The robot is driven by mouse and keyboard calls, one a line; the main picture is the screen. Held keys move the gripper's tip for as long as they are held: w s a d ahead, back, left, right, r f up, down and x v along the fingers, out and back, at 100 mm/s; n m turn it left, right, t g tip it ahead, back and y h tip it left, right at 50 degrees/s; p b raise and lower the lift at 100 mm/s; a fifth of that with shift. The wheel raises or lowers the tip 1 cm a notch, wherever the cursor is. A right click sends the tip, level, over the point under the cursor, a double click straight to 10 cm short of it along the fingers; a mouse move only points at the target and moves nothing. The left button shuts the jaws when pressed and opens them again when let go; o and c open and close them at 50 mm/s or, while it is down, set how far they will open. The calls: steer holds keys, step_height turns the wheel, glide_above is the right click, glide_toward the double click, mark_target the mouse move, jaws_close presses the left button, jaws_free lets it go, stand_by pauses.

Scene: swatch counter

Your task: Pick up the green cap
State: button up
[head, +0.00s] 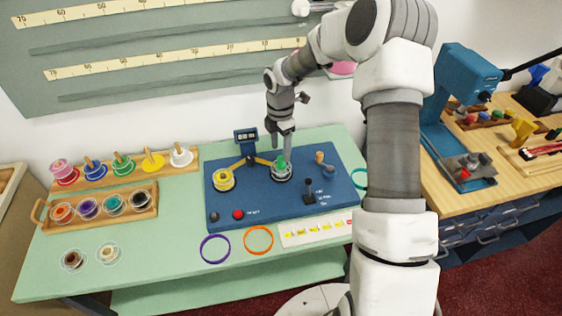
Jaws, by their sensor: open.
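A small green piece (281,163), which looks like the green cap, sits upright on a pale round holder (282,174) on the dark blue panel (326,187). My gripper (280,146) points down just above the green piece, open and empty. Its fingers are small in this view, so I cannot tell whether they reach down beside the piece. A green ringed spool (122,164) with a wooden peg also stands in the back rack at the left.
A yellow round piece (224,179) and a small display (246,136) on a stand are left of my gripper. A black lever (309,194) and a wooden knob (323,160) are to the right. Purple (215,249) and orange (259,240) rings lie in front.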

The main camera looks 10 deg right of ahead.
mark_target(281, 158)
step_height(281, 158, down, 5)
steer(key=shift+w+d+f, duration=0.1)
steer(key=shift+w, duration=0.05)
jaws_close()
stand_by(0.4)
